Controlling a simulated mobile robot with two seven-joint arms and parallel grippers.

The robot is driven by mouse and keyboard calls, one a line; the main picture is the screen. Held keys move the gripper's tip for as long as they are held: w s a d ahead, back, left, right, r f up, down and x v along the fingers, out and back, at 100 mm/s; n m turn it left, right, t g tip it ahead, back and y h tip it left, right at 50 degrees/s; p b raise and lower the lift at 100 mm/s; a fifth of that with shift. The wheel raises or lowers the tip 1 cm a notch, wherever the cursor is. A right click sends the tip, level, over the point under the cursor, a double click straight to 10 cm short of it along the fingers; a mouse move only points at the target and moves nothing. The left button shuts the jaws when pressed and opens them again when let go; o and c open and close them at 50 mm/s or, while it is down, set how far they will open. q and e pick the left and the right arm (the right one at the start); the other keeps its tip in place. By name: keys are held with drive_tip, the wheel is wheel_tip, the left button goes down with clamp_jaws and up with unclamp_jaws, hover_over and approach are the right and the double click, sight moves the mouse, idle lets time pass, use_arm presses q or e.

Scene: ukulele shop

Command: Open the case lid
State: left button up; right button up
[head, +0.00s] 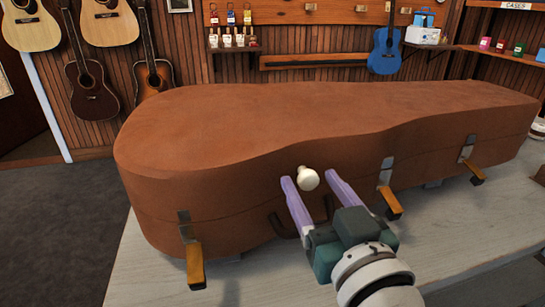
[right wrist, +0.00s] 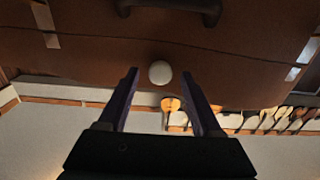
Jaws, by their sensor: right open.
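A brown instrument case (head: 250,130) lies on a pale wooden table, its lid down. A white round knob (head: 308,178) sticks out from the front of the lid; it also shows in the right wrist view (right wrist: 160,72). My right gripper (head: 308,184) is open, its two purple fingers on either side of the knob in the head view. In the right wrist view the knob (right wrist: 160,72) appears between and just beyond the fingertips; I cannot tell whether they touch it. Latches with orange tabs (head: 194,265) hang down along the front. A dark handle (right wrist: 170,8) is partly hidden by my gripper in the head view. My left gripper is not in view.
The pale table (head: 440,225) has clear room in front of the case. Guitars (head: 90,88) hang on the wood-panelled wall behind, with a blue ukulele (head: 385,52) and small shelves. Dark floor (head: 55,220) is open at the left.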

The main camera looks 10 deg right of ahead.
clamp_jaws()
idle(0.5)
idle(0.9)
